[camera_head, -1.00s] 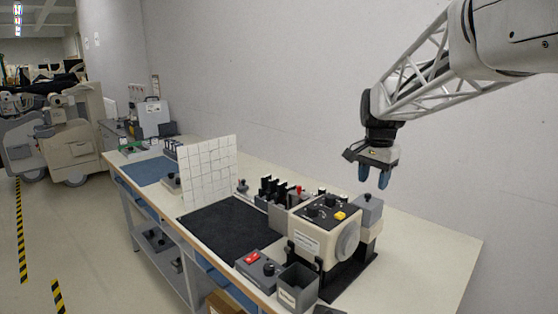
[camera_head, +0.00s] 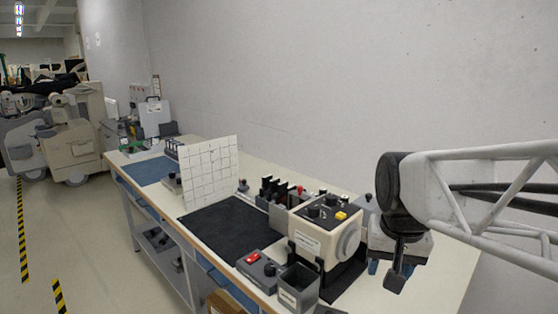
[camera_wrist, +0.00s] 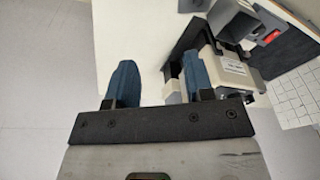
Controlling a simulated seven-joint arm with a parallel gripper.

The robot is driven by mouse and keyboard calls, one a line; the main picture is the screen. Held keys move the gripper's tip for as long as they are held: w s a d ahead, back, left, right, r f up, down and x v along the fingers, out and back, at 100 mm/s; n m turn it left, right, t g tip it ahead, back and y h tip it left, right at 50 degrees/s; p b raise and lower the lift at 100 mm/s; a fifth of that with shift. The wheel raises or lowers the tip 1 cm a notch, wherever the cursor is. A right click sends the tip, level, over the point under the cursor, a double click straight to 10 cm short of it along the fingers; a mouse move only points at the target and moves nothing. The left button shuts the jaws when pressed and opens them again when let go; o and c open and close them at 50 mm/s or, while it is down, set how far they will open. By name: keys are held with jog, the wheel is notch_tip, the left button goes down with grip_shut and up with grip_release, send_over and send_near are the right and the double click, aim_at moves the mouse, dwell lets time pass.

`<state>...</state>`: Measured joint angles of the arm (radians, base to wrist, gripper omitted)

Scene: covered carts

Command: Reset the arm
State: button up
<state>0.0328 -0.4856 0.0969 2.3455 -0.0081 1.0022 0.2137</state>
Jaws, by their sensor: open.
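My gripper (camera_wrist: 160,82) shows in the wrist view with its two blue fingers apart and nothing between them. In the head view my gripper (camera_head: 384,268) hangs low at the right, over the right end of the workbench (camera_head: 425,290), partly hidden by my own arm. It is to the right of the beige machine (camera_head: 318,232), which has black knobs and a yellow button on top. The machine also shows in the wrist view (camera_wrist: 228,72), beyond the right finger. Whether a finger touches anything there I cannot tell.
A grey bin (camera_head: 298,288) and a red-switch box (camera_head: 258,268) stand before the machine. A black mat (camera_head: 232,228) and an upright white grid panel (camera_head: 210,172) lie further left. The wall (camera_head: 300,90) runs behind the bench. Covered carts (camera_head: 65,140) stand far left.

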jog(key=s+a+f+n, duration=0.1)
jog(key=s+f+n, duration=0.1)
jog(key=s+f, duration=0.3)
jog(key=s, duration=0.4)
jog(key=shift+s+n+t, duration=0.15)
jog(key=shift+n+t, duration=0.15)
